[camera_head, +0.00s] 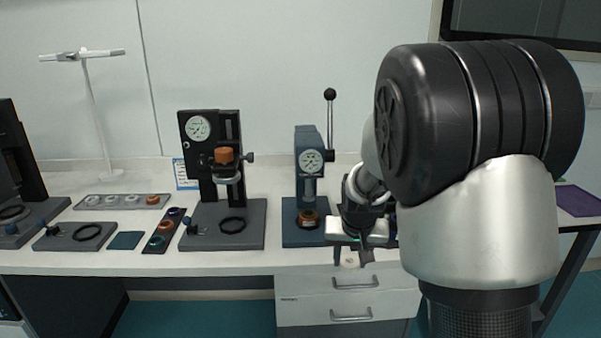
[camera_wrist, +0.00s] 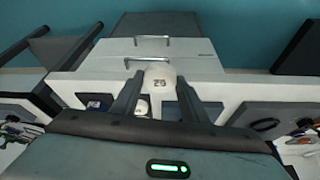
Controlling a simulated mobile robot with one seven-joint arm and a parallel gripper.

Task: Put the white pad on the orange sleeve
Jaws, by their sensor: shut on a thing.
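My gripper (camera_head: 351,258) is in front of the bench's front edge, at drawer height, right of the blue press. The pad also shows as a small pale spot between the fingertips in the head view (camera_head: 350,262). An orange ring-shaped piece, perhaps the orange sleeve (camera_head: 307,217), sits on the base of the blue press.
The blue press (camera_head: 308,165) has a raised lever and stands left of my gripper. The black gauge stand (camera_head: 210,150) is further left. A grey tray (camera_head: 95,202) of rings lies at the back left. White drawers (camera_head: 325,297) are below the bench edge.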

